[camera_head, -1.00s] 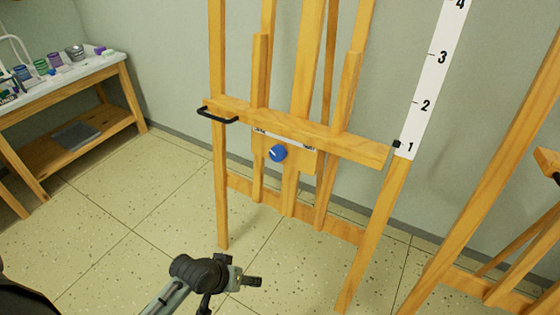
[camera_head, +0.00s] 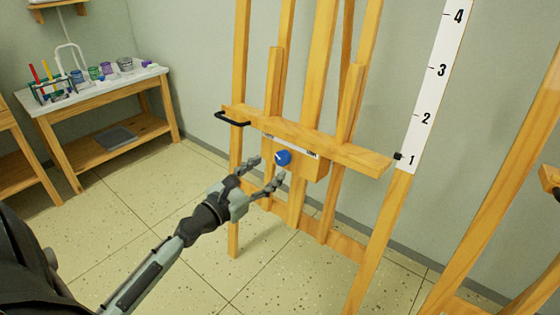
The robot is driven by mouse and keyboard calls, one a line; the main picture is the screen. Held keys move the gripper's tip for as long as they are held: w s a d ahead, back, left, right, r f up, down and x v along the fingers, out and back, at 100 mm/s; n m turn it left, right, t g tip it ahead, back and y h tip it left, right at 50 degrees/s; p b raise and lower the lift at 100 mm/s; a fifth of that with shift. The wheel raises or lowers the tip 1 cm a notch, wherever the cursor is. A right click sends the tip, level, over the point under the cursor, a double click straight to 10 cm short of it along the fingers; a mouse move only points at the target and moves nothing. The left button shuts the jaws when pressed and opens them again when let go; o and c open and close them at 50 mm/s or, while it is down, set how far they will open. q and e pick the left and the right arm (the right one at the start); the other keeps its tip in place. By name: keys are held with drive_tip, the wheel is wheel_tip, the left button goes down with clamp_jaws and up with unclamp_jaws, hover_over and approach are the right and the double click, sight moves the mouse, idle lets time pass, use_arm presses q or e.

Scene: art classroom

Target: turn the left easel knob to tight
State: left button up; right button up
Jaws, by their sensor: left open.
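The blue easel knob (camera_head: 283,158) sits on the wooden block below the ledge of the easel (camera_head: 340,147). A light pointer mark shows on the knob's left side. A pale label strip (camera_head: 297,145) with dark lettering, too small to read, runs above it. My left gripper (camera_head: 266,172) is open, its two dark fingers pointing up and right toward the knob. One fingertip is to the left of the knob and the other just below it. I cannot tell whether they touch it. My right gripper is not in view.
A black handle (camera_head: 232,119) sticks out at the ledge's left end. A white scale strip (camera_head: 433,95) with numbers stands on the right. A second easel (camera_head: 500,180) is at the right edge. A table (camera_head: 100,88) with paint jars stands at the left. The floor between is clear.

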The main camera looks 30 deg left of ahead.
sight(280, 160)
use_arm(q)
drive_tip(key=shift+w+d+p, duration=0.2)
drive_tip(key=shift+w+p, duration=0.15)
drive_tip(key=shift+w, duration=2.4)
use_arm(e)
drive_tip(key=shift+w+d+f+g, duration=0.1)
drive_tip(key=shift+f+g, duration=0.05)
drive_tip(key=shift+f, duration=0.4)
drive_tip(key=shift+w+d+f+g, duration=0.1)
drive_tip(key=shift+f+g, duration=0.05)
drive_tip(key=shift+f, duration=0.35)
use_arm(q)
drive_tip(key=c, duration=1.2)
